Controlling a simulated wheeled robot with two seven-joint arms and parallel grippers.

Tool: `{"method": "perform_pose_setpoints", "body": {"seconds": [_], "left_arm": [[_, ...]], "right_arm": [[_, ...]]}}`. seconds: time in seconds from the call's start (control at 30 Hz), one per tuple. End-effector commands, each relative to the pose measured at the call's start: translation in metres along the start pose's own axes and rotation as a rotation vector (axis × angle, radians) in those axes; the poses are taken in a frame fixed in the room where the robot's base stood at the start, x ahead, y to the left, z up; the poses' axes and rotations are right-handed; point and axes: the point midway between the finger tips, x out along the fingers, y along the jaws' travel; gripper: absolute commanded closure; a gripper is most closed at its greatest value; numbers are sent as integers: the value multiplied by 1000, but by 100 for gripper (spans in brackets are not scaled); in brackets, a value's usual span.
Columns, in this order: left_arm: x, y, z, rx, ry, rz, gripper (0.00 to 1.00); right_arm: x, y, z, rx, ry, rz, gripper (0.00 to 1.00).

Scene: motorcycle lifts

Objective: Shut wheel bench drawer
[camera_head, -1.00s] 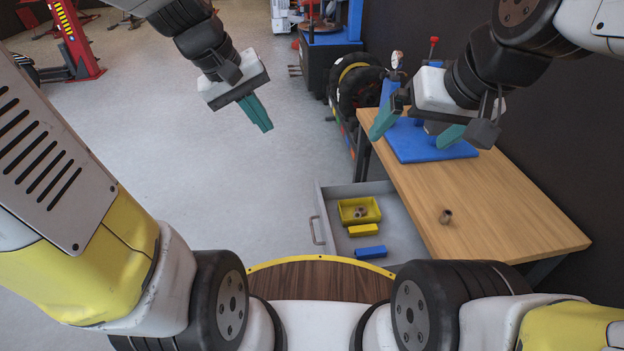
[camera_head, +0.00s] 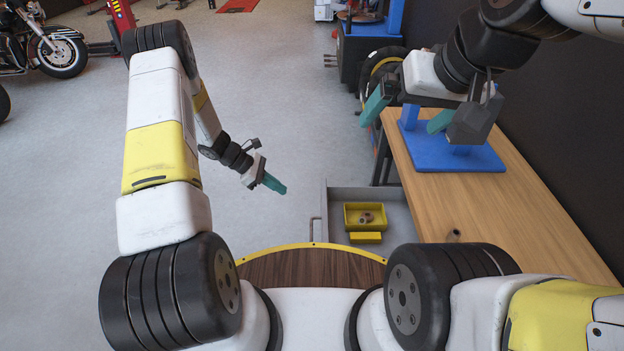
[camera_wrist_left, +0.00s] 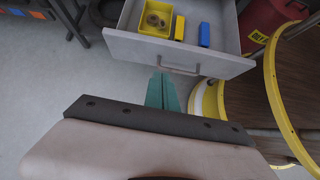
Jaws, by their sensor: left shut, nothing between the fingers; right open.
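The grey drawer (camera_head: 399,210) of the wooden-topped bench (camera_head: 470,200) stands pulled out to the left. It holds a yellow bin (camera_head: 352,222) with small round metal parts and a small yellow block (camera_head: 365,238). In the left wrist view the drawer front (camera_wrist_left: 135,48) shows with its handle (camera_wrist_left: 178,68), and a blue block (camera_wrist_left: 204,34) lies inside. My left gripper (camera_head: 276,185) is shut and empty, left of the drawer and apart from its front in the head view. My right gripper (camera_head: 408,112) is open above the bench's blue fixture.
The blue fixture (camera_head: 450,158) stands on the bench top, with a small metal part (camera_head: 454,235) nearer me. Dark tyres (camera_head: 383,70) stand behind the bench. A motorcycle (camera_head: 45,45) is far left. The floor left of the drawer is clear.

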Motion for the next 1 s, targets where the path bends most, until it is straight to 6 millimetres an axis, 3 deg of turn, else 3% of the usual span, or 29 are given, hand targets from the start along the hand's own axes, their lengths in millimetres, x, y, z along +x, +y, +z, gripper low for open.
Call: {"method": "perform_pose_setpoints", "body": {"seconds": [0.27,0.7,1.0], "left_arm": [[28,-2,-8,-34,-10,-2,100],[116,-2,-3,-29,-9,-3,100],[136,-1,20,-31,-8,0,100]], "right_arm": [[0,0,0,0,0,0,0],[0,0,0,0,0,0,0],[0,0,0,0,0,0,0]]}}
